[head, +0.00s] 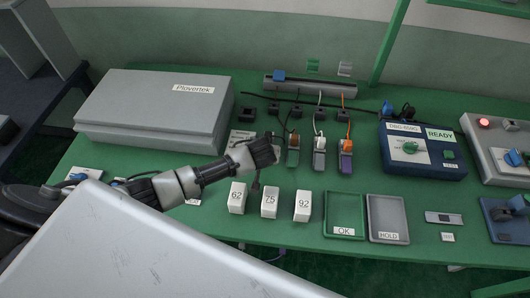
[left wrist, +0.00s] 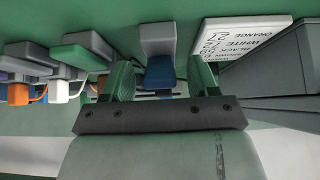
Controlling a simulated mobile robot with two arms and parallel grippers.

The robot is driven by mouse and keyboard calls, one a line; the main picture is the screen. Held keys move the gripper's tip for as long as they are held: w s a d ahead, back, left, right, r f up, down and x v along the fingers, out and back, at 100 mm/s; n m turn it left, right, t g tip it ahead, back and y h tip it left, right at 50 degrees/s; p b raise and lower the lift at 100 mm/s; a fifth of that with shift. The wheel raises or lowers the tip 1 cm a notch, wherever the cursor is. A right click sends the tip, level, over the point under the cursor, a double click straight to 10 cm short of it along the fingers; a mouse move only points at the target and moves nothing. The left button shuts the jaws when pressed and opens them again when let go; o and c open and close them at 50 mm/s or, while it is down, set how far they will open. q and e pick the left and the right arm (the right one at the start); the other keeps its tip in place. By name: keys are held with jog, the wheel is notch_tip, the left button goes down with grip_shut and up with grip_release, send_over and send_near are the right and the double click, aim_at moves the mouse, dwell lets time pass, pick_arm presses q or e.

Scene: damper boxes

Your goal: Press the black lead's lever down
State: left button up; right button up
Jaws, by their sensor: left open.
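A row of lever terminals stands on the green table. The one with the orange lead (head: 345,146) and the one with the white lead (head: 319,143) are clear in the head view. A terminal with a green lever (head: 293,141) is left of them. My left gripper (head: 268,152) is over the left end of the row and hides much of what is there. In the left wrist view its two green fingertips (left wrist: 161,82) are apart, with a grey and blue terminal (left wrist: 158,66) showing between them. Contact cannot be told. I cannot make out which lead is black.
A grey Plovertek box (head: 150,110) stands left of the row. Blocks 62 (head: 237,198), 75 (head: 269,203) and 92 (head: 302,206) lie in front, beside the OK tray (head: 344,232) and HOLD tray (head: 389,238). A blue tester box (head: 423,148) is right.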

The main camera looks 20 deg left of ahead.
pick_arm(q)
jog(key=shift+s, duration=0.1)
jog(key=v, duration=1)
jog(key=shift+r, duration=0.4)
jog(key=shift+s, duration=0.1)
